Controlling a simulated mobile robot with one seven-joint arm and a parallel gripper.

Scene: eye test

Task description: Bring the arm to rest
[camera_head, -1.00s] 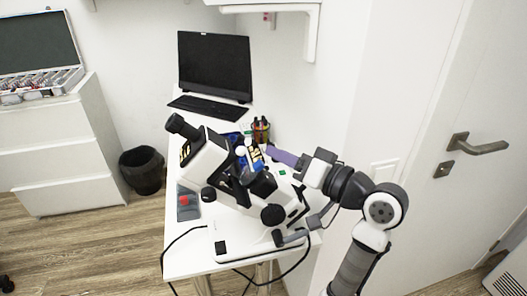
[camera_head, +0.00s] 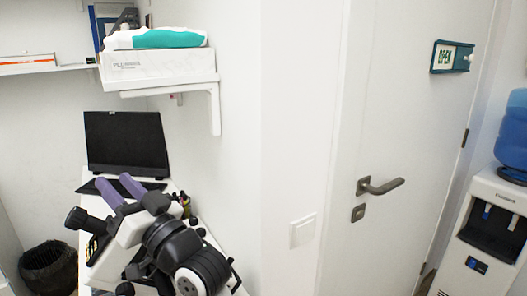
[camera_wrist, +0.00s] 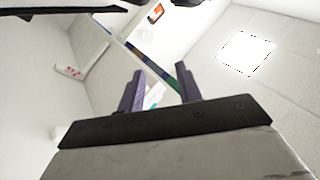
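My gripper (camera_head: 111,179) is at the lower left of the head view, with its two purple fingers pointing up and to the left. In the wrist view my gripper (camera_wrist: 159,68) shows both fingers standing apart with nothing held between them. It is open and empty. My dark arm joints fill the bottom of the head view beside it. The microscope (camera_head: 76,217) shows its black eyepiece just left of my gripper. Most of its body is hidden behind my arm or below the frame.
A monitor (camera_head: 126,143) stands on the desk behind my gripper. A wall shelf (camera_head: 170,87) with a white box (camera_head: 157,66) juts out above. A closed door (camera_head: 400,130) and a water dispenser (camera_head: 490,225) are at right. The wrist view faces a ceiling light (camera_wrist: 246,53).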

